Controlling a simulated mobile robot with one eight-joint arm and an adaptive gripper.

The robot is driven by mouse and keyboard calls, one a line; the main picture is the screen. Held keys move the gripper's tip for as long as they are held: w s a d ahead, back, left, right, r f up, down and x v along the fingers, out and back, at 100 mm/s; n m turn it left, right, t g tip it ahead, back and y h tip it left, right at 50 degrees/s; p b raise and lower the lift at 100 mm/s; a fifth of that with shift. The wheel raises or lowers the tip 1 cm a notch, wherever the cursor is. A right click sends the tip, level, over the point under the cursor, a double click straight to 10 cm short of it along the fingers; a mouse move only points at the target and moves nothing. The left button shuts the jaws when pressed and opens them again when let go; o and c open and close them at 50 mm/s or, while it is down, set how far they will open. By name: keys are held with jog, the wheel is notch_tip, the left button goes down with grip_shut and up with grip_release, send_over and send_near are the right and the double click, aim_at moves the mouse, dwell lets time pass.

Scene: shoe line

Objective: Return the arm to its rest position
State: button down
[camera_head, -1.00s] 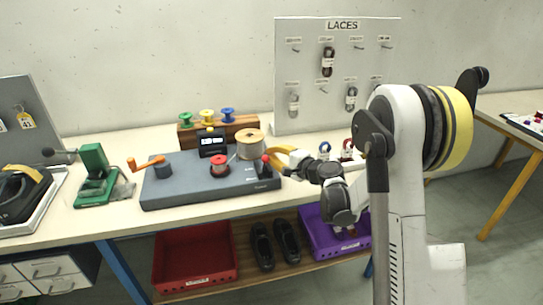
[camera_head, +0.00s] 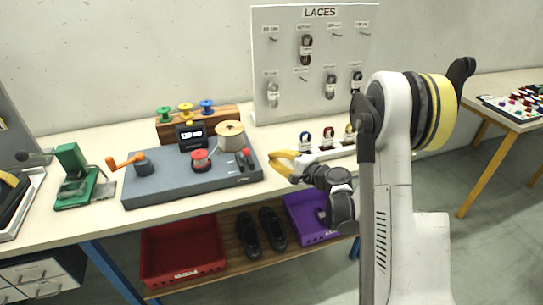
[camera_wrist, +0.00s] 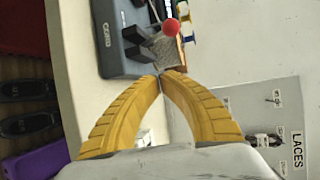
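My gripper (camera_head: 272,158) has yellow fingers and hangs over the workbench (camera_head: 95,225), just right of the grey winding machine (camera_head: 190,180). In the wrist view the curved fingers meet at their tips (camera_wrist: 160,75), with nothing between them. The gripper is shut and empty. My arm is bent, with the forearm reaching left from the upright white link. The grey machine also shows beyond the fingertips in the wrist view (camera_wrist: 112,40).
A laces board (camera_head: 290,60) stands at the back. Several small spools (camera_head: 328,138) sit on a pale holder right of my gripper. A green device (camera_head: 75,175) stands at left. A red bin (camera_head: 180,250) and purple bin (camera_head: 310,222) are below. A second table (camera_head: 510,118) is at right.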

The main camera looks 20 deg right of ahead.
jog(key=s+a+r+n+g+h, duration=0.2)
jog(key=s+a+r+n+g, duration=0.2)
jog(key=s+a+r+n, duration=0.55)
jog(key=s+d+n+g+h, duration=0.1)
jog(key=s+d+n+h, duration=0.1)
jog(key=s, duration=1)
jog(key=s+d+r+n+g+h, duration=0.1)
jog(key=s+d+n+g+h, duration=0.1)
jog(key=s, duration=0.9)
jog(key=shift+s+h, duration=0.35)
jog(key=shift+h, duration=0.25)
